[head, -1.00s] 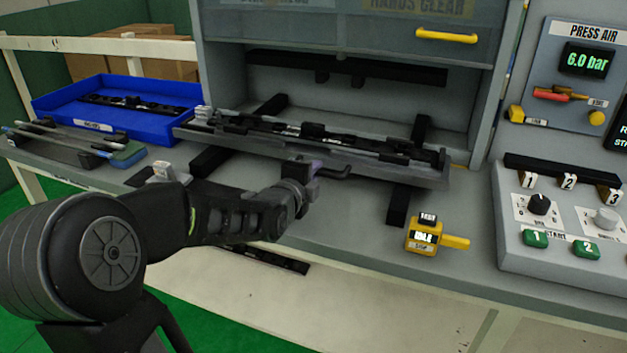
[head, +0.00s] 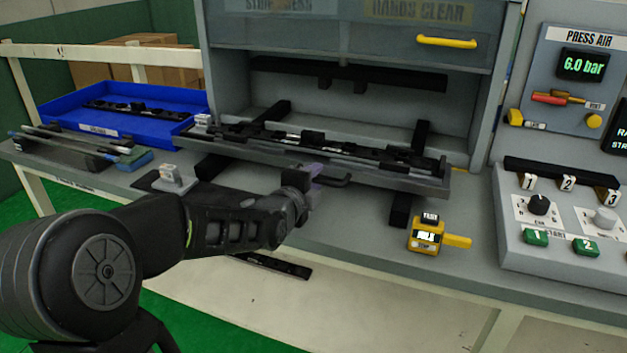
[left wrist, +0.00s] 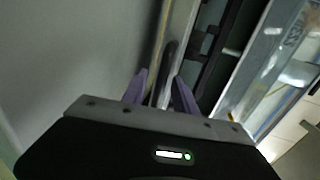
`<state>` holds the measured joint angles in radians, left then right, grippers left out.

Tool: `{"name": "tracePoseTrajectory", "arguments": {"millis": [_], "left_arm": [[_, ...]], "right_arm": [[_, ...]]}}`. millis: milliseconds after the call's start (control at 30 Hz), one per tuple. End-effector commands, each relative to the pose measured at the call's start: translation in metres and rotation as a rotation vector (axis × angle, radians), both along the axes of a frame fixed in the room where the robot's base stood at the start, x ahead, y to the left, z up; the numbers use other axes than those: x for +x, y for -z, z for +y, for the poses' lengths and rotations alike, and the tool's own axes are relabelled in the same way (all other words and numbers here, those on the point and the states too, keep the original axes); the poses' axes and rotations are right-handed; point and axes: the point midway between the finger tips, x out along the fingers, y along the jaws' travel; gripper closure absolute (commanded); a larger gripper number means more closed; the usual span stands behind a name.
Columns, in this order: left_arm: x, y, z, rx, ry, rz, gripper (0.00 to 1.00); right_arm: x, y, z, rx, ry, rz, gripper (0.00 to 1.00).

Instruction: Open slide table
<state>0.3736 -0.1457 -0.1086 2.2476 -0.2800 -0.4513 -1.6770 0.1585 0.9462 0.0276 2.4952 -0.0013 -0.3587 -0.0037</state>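The slide table (head: 400,184) is a long grey tray at the foot of the press, carrying a dark trim part with clips (head: 330,146). A dark bar handle (head: 338,182) sticks out from its front edge. My left gripper (head: 318,184) is at this handle in the head view. In the left wrist view the purple fingers (left wrist: 160,88) stand apart, with the dark handle (left wrist: 169,58) between them, nearer the right finger. Gaps seem to show beside it, so the fingers do not look closed on it. My right gripper is not in view.
A blue bin (head: 60,115) with a dark part stands at the left, near rods on a rack (head: 75,145). A yellow device (head: 426,234) sits on the bench to the right of the handle. A control panel (head: 560,215) stands at far right. The press guard has a yellow handle (head: 447,42).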

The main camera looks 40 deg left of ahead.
Motion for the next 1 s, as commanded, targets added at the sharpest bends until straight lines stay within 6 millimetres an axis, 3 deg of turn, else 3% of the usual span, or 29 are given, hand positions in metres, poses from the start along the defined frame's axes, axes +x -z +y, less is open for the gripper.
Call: {"name": "tracePoseTrajectory", "arguments": {"millis": [267,733,1000], "left_arm": [[-0.004,-0.001,-0.001,0.0,0.0,-0.001,0.66],[-0.063,-0.015,-0.019,0.002,-0.001,-0.002,0.66],[-0.073,-0.016,-0.023,-0.001,0.0,0.0,0.66]], "right_arm": [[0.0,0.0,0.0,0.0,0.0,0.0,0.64],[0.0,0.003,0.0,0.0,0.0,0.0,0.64],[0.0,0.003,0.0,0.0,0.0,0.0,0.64]]}}
